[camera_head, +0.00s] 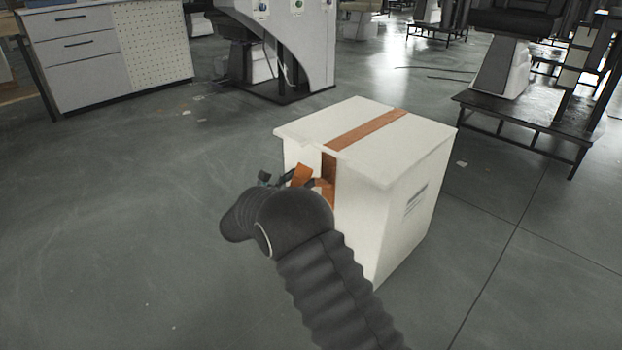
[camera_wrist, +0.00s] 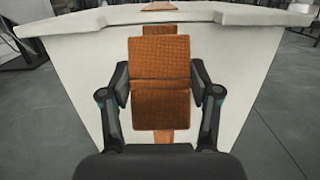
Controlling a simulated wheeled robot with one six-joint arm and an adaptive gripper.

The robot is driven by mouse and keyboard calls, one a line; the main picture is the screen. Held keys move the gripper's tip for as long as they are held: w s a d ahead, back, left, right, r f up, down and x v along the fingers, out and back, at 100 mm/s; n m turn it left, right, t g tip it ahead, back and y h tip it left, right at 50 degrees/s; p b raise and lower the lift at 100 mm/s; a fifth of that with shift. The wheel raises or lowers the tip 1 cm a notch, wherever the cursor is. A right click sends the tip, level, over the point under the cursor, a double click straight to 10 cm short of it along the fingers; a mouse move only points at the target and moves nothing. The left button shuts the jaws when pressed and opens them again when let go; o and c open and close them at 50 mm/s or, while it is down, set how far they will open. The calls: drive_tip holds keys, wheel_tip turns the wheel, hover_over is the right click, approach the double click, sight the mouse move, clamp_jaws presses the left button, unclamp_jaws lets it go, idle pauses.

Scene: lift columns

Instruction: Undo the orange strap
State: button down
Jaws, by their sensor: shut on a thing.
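A white box (camera_head: 397,225) with a lid stands on the floor. The orange strap (camera_head: 368,129) runs across its lid and down the side facing me. In the wrist view a wide orange flap of the strap (camera_wrist: 160,82) stands in front of the box's side (camera_wrist: 225,75), with narrower strap showing above and below it. My gripper (camera_head: 298,180) is at that side of the box, partly hidden behind my arm in the head view. In the wrist view its two fingers (camera_wrist: 160,85) are shut on the strap flap, one at each edge.
A grey cabinet with drawers (camera_head: 75,62) stands at the back left. A machine (camera_head: 285,45) stands behind the box, and a dark platform (camera_head: 520,122) is at the right. The grey floor left of the box is clear.

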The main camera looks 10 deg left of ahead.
drive_tip(key=shift+d+f, duration=0.25)
drive_tip(key=shift+f, duration=0.1)
drive_tip(key=shift+c, duration=2.2)
unclamp_jaws()
drive_tip(key=shift+o, duration=1)
drive_tip(key=shift+w+d, duration=0.15)
drive_tip(key=shift+d, duration=0.05)
drive_tip(key=shift+a+r, duration=0.1)
drive_tip(key=shift+a, duration=0.25)
drive_tip(key=shift+s+a, duration=0.25)
drive_tip(key=shift+s, duration=0.2)
drive_tip(key=v, duration=1.1)
